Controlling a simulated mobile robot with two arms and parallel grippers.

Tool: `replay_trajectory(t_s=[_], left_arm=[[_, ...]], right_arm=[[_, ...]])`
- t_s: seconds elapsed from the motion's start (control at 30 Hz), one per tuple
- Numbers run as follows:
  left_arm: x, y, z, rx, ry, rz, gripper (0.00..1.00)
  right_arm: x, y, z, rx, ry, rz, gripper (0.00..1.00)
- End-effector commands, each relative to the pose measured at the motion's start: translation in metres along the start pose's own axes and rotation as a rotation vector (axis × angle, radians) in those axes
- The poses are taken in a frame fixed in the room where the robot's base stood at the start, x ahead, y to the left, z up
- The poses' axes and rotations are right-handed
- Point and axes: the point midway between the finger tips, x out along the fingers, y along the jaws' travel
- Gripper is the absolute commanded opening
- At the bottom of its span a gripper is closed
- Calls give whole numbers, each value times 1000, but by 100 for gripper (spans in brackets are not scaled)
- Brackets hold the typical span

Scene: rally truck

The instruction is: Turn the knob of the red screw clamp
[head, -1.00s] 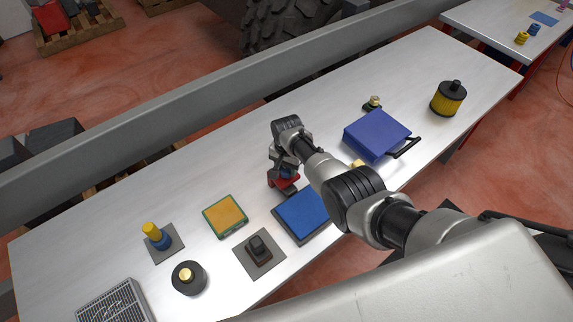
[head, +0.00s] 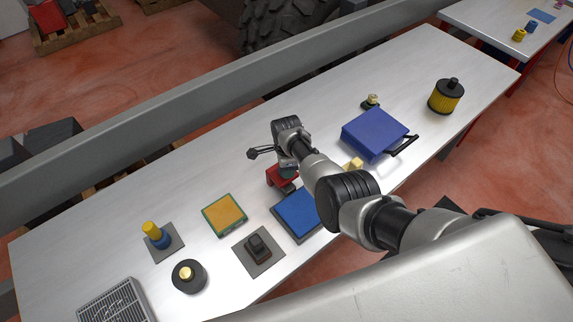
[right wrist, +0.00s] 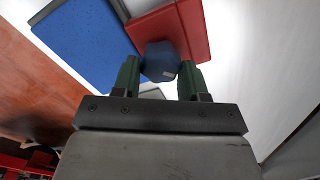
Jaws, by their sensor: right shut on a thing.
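The red screw clamp (head: 279,179) stands on the workbench, partly hidden under my right arm in the head view. In the right wrist view its red body (right wrist: 172,28) lies just beyond the fingers. Its blue-grey faceted knob (right wrist: 160,54) sits between the two green fingers. My right gripper (right wrist: 159,76) is shut on this knob. In the head view the right gripper (head: 287,169) is above the clamp and mostly covered by its own wrist. My left gripper is not in view.
A blue pad (head: 297,213) lies right beside the clamp. A blue box (head: 375,133) with a black handle stands to the right. An orange pad (head: 225,214) and a dark switch on a grey plate (head: 258,266) lie to the left. The back of the bench (head: 200,163) is clear.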

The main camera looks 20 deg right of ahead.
Motion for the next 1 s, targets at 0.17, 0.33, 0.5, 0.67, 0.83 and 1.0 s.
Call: replay_trajectory(t_s=[0.17,0.33,0.5,0.67,0.83,1.0], left_arm=[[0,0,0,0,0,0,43],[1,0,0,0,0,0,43],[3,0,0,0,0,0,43],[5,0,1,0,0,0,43],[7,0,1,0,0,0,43],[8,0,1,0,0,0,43]], right_arm=[[-7,-6,1,167,-4,-17,19],[-7,-5,1,330,-5,-17,19],[-7,-4,2,490,-8,-17,19],[-7,-3,2,631,-8,-16,19],[-6,-2,2,756,-8,-15,19],[-7,-2,3,849,-10,-16,19]])
